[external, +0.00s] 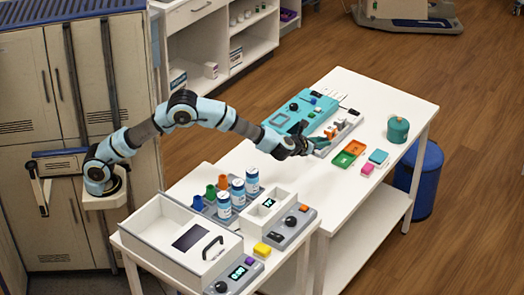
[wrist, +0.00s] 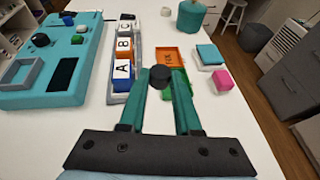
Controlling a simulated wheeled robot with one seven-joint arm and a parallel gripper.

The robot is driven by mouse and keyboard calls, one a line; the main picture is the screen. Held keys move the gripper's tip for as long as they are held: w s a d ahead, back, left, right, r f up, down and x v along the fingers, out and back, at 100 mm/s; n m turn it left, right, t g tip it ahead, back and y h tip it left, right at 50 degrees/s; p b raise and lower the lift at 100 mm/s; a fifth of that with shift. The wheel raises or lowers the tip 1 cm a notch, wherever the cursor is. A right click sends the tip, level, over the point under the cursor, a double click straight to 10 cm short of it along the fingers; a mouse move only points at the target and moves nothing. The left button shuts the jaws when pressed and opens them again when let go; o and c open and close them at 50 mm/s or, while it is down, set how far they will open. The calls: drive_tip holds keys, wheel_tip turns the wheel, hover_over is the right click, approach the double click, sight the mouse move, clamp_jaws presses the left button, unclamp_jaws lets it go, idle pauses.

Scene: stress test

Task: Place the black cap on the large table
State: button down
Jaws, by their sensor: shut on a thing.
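The black cap (wrist: 160,77) is a small dark round piece between the teal fingertips of my gripper (wrist: 162,80). The gripper is shut on it. In the external view my gripper (external: 302,146) is over the middle of the white large table (external: 312,190), beside the teal device, and the cap cannot be made out there. The large table also shows bare in the wrist view (wrist: 236,122). The cap's exact height above the tabletop cannot be told.
A teal device (external: 293,112) and a rack of lettered blocks (wrist: 122,72) stand left of the cap. Orange and green trays (external: 350,153), pink and blue blocks and a teal pot (external: 397,129) are right. Bottles (external: 238,191) crowd the nearer table. The large table's front is clear.

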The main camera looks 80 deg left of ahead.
sight(320, 168)
wheel_tip(320, 168, down, 10)
drive_tip(key=shift+r, duration=0.1)
idle(0.4)
drive_tip(key=shift+f, duration=0.2)
drive_tip(key=c, duration=0.6)
unclamp_jaws()
drive_tip(key=shift+a+r+p, duration=0.1)
drive_tip(key=shift+r+p, duration=0.25)
drive_tip(key=b+v, duration=0.1)
drive_tip(key=v, duration=0.1)
drive_tip(key=shift+s+d, duration=0.15)
drive_tip(key=shift+d, duration=0.2)
wheel_tip(320, 168, up, 7)
drive_tip(key=shift+s, duration=0.15)
